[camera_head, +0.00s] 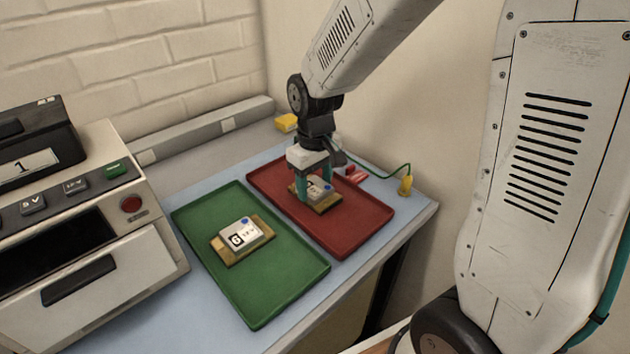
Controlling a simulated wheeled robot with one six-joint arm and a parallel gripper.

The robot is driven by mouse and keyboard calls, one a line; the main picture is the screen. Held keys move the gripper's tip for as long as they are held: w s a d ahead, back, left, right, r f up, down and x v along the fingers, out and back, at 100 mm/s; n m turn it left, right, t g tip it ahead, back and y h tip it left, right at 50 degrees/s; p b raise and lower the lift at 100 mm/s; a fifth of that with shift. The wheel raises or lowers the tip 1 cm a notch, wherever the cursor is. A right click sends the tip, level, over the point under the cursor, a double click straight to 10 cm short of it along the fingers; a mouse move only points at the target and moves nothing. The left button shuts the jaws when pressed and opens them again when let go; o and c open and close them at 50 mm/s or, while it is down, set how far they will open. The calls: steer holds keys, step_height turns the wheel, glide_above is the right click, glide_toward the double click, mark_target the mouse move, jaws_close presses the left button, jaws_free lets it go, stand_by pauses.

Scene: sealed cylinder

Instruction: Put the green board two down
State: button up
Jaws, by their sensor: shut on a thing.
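My gripper (313,187) has teal fingers and reaches down over the red tray (352,235). It is shut on a board (323,201) with a tan base, a pale top and a blue dot. The fingers hide part of this board's label, so I cannot read it fully. The board is at or just above the red tray's floor; I cannot tell if it touches. A second board (236,240), also tan with a pale labelled top and a blue dot, lies in the green tray (268,296) to the left.
A beige tester (95,240) with buttons and a red lamp stands at the left. Small red blocks (355,176), a yellow block (286,123) and a yellow-ended green cable (405,184) lie near the back and right. The green tray's front part is bare.

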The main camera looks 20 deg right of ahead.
mark_target(315, 187)
steer(key=o, duration=1)
steer(key=shift+o, duration=0.2)
step_height(315, 187, up, 11)
steer(key=s+d+r+m, duration=0.1)
steer(key=s+r, duration=0.1)
steer(key=s, duration=0.9)
steer(key=s+d+r+m+t, duration=0.1)
steer(key=s+d+r+m, duration=0.1)
steer(key=s, duration=0.9)
steer(key=shift+m, duration=0.3)
